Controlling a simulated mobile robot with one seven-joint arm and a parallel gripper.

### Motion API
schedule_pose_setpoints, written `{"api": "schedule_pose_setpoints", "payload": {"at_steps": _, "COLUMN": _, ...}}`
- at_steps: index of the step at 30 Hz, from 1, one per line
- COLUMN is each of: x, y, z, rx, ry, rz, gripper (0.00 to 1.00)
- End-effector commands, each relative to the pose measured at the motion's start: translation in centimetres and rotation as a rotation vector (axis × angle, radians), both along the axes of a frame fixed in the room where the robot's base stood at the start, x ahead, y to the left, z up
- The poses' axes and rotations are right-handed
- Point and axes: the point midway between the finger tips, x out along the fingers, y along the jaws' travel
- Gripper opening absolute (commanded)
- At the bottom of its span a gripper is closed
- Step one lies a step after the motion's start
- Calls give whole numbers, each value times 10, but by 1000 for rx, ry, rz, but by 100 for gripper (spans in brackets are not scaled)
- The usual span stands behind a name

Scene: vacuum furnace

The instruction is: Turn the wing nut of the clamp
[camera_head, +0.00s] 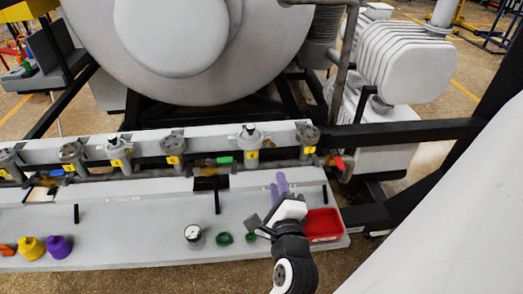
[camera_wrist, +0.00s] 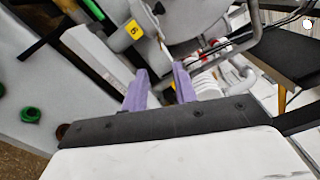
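The clamp and its wing nut are too small to tell apart for sure among the fittings along the pipe row (camera_head: 225,160). My gripper (camera_head: 279,182) has two purple fingers and is in front of the right part of this row, above the grey bench. In the wrist view my gripper (camera_wrist: 160,84) is open, with a clear gap between the fingers and nothing held. Beyond the fingertips is a grey fitting with a yellow numbered label (camera_wrist: 133,31). The fingers appear apart from it.
A red tray (camera_head: 322,226) stands right of my gripper. A gauge (camera_head: 193,234), green rings (camera_head: 225,239), and purple (camera_head: 59,246) and yellow (camera_head: 31,247) pieces lie on the bench (camera_head: 140,225). A red handle (camera_head: 339,163) is at the pipe's right. Black posts rise from the bench.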

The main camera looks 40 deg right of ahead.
Motion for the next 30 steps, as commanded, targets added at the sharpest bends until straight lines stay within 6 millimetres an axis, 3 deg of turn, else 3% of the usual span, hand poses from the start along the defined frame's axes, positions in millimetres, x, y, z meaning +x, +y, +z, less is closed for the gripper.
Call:
{"api": "schedule_pose_setpoints", "payload": {"at_steps": 17, "x": 42, "y": -26, "z": -4, "rx": -6, "ry": -1, "rz": -1, "gripper": 28}}
{"api": "schedule_pose_setpoints", "payload": {"at_steps": 24, "x": 84, "y": -52, "z": 3, "rx": 0, "ry": 2, "rz": 0, "gripper": 28}}
{"api": "schedule_pose_setpoints", "payload": {"at_steps": 30, "x": 106, "y": -65, "z": 2, "rx": -1, "ry": 2, "rz": -1, "gripper": 28}}
